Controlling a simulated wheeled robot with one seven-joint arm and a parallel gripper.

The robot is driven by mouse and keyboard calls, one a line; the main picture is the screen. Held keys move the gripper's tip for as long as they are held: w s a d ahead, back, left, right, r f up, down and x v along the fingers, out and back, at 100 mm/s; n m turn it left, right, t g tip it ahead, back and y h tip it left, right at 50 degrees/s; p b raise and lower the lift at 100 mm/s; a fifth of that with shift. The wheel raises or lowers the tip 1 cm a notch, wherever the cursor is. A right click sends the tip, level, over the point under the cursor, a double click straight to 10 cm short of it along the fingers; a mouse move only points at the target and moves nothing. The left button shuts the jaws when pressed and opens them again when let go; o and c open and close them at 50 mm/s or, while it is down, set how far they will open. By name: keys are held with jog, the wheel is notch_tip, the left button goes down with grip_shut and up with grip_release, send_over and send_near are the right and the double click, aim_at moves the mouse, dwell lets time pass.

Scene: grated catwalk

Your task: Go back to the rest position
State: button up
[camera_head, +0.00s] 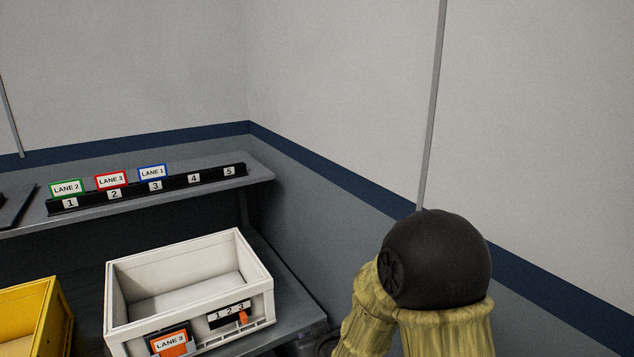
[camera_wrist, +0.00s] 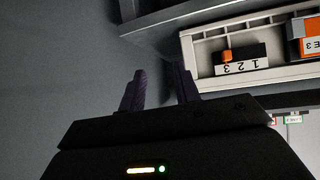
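My gripper (camera_wrist: 160,82) shows in the wrist view with its two dark fingers apart and nothing between them. It points at a plain grey surface, beside the white crate. My gripper is not visible in the head view; only a part of my arm with a black rounded joint and yellowish covering shows at the lower right. The white crate (camera_head: 130,318) stands on the lower surface, looks empty, and bears an orange-and-white "LANE 3" card (camera_head: 170,341) and a 1-2-3 strip with an orange marker (camera_head: 243,317) on its front.
A shelf (camera_head: 258,173) behind holds a black numbered rack (camera_head: 205,180) with "LANE 2" (camera_head: 67,187), "LANE 3" (camera_head: 111,180) and "LANE 1" (camera_head: 152,172) cards in slots 1 to 3. Slots 4 and 5 are empty. A yellow crate (camera_head: 58,318) stands at left. Walls close the back and right.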

jog(key=s+d+r+m+g+h+p, duration=0.2)
jog(key=s+d+r+g, duration=0.1)
jog(key=s+d, duration=0.5)
jog(key=s+d+r+m+g+h+p, duration=0.2)
jog(key=s+d+r+g, duration=0.2)
jog(key=s+d, duration=0.4)
jog(key=shift+s+m+g, duration=0.3)
jog(key=shift+s+g, duration=0.1)
jog(key=shift+s, duration=0.6)
